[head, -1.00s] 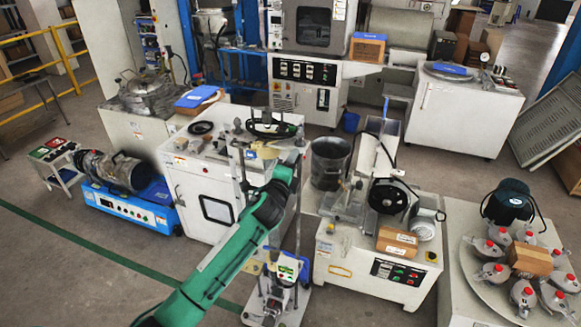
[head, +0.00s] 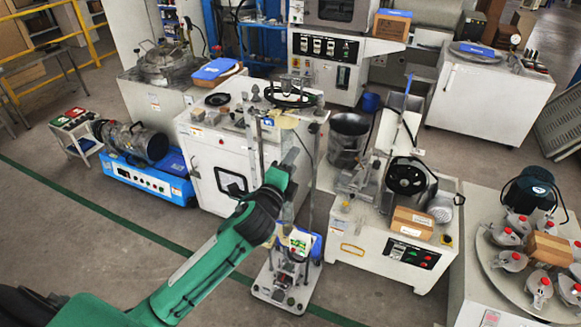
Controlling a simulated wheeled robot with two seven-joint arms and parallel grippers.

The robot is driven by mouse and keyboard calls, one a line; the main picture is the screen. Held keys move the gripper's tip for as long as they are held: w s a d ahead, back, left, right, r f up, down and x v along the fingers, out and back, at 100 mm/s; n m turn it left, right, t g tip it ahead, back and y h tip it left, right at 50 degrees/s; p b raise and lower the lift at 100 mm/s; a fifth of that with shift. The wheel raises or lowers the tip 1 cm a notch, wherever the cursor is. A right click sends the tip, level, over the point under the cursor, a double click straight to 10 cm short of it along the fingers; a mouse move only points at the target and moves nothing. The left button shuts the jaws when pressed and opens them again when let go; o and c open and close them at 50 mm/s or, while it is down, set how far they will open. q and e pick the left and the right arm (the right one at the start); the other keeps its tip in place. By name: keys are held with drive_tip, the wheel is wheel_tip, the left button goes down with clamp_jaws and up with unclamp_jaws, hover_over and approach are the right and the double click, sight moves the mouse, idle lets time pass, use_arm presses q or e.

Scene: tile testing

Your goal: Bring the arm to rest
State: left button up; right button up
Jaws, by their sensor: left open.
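My left arm (head: 225,245) is green with black joints and reaches in from the bottom left. My left gripper (head: 291,157) shows small and grey beyond the wrist. It is open, with nothing seen held in it. It appears in front of the right side of a white cabinet (head: 205,160) and the thin upright posts of a stand; I cannot tell the gap between them. The fingertips are hard to make out against the clutter. My right arm and gripper are not in view.
The stand's base (head: 270,291) is on the floor beside my forearm. A white machine with a black wheel (head: 405,176) and a cardboard box (head: 411,223) stands to the right. A round table (head: 495,277) is at far right. A blue machine (head: 150,178) is left.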

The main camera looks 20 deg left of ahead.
use_arm(q)
drive_tip(key=shift+s+f, duration=0.1)
idle(0.4)
drive_tip(key=s+a+f+n+g, duration=0.2)
drive_tip(key=f+n+g, duration=0.1)
drive_tip(key=f, duration=1.4)
drive_tip(key=s+a+f+n+g, duration=0.2)
drive_tip(key=f+n+g, duration=0.15)
drive_tip(key=f, duration=1.45)
drive_tip(key=s+f+n+g+y, duration=0.1)
drive_tip(key=s+f+n+g, duration=0.15)
drive_tip(key=s+f, duration=0.65)
drive_tip(key=s+a+f+n+g, duration=0.1)
drive_tip(key=s+f+n+g, duration=0.3)
drive_tip(key=s+f, duration=1.4)
drive_tip(key=s+f+n+g, duration=0.2)
drive_tip(key=s+f, duration=0.2)
drive_tip(key=s, duration=0.7)
drive_tip(key=s+d+f+n+g, duration=0.1)
drive_tip(key=s+f, duration=0.3)
drive_tip(key=s, duration=0.8)
drive_tip(key=shift+d+f+n+g, duration=0.2)
drive_tip(key=shift+n+g, duration=0.5)
drive_tip(key=shift+n, duration=0.1)
